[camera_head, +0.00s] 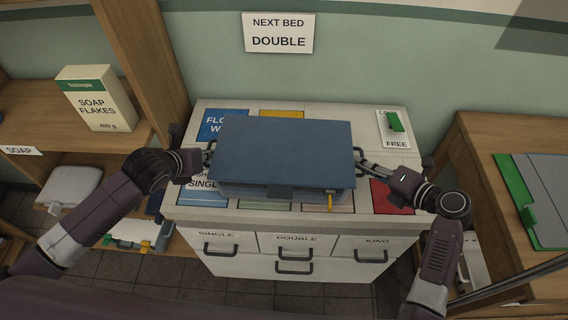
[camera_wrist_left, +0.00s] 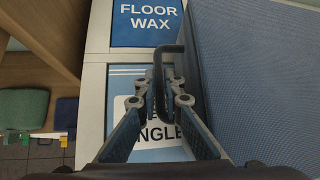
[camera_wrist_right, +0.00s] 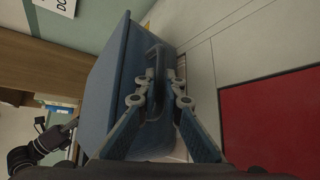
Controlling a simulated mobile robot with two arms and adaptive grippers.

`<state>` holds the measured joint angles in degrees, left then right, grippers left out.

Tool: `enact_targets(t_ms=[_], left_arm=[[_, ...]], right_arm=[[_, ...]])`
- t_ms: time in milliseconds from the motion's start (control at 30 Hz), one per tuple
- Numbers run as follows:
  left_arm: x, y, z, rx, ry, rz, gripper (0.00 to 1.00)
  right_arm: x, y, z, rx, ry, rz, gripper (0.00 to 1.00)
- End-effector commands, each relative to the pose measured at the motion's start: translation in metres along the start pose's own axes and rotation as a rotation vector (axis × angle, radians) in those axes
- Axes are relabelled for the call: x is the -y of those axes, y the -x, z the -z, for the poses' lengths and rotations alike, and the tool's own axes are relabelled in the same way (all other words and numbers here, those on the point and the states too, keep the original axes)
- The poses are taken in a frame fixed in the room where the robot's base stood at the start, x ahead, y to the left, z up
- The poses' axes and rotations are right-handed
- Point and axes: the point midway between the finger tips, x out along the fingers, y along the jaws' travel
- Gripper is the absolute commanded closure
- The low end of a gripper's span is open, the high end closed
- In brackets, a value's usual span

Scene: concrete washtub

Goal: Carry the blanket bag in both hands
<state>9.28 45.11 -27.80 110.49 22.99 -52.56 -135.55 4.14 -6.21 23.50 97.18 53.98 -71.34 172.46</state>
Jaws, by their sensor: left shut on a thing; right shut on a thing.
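The blanket bag (camera_head: 285,150) is a blue box shape with a flat lid, at the top of the white drawer cabinet (camera_head: 215,216). My left gripper (camera_head: 207,161) is shut on the dark handle at the bag's left end, and this handle (camera_wrist_left: 171,48) shows in the left wrist view. My right gripper (camera_head: 364,166) is shut on the right-end handle (camera_wrist_right: 154,58). The bag looks about level. I cannot tell whether its underside touches the cabinet top, and it hides the middle of that top.
The cabinet top has coloured panels, including a blue FLOOR WAX one (camera_wrist_left: 150,22) and a red one (camera_wrist_right: 275,120). A green switch (camera_head: 395,122) sits at its back right. A shelf with a soap flakes box (camera_head: 96,98) stands left. A wooden table (camera_head: 490,135) stands right.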

Motion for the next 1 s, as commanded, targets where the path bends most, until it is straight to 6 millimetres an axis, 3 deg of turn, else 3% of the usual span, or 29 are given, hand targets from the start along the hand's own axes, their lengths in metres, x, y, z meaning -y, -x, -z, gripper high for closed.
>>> enact_targets(t_ms=[567,1000], left_arm=[[0.001,0.004,-0.006,0.006,-0.001,0.001,1.00],[0.006,0.025,-0.028,0.007,-0.001,0.000,1.00]], right_arm=[[-0.005,0.002,-0.004,0.004,0.002,-0.003,1.00],[-0.030,0.015,-0.016,0.005,0.002,-0.003,1.00]])
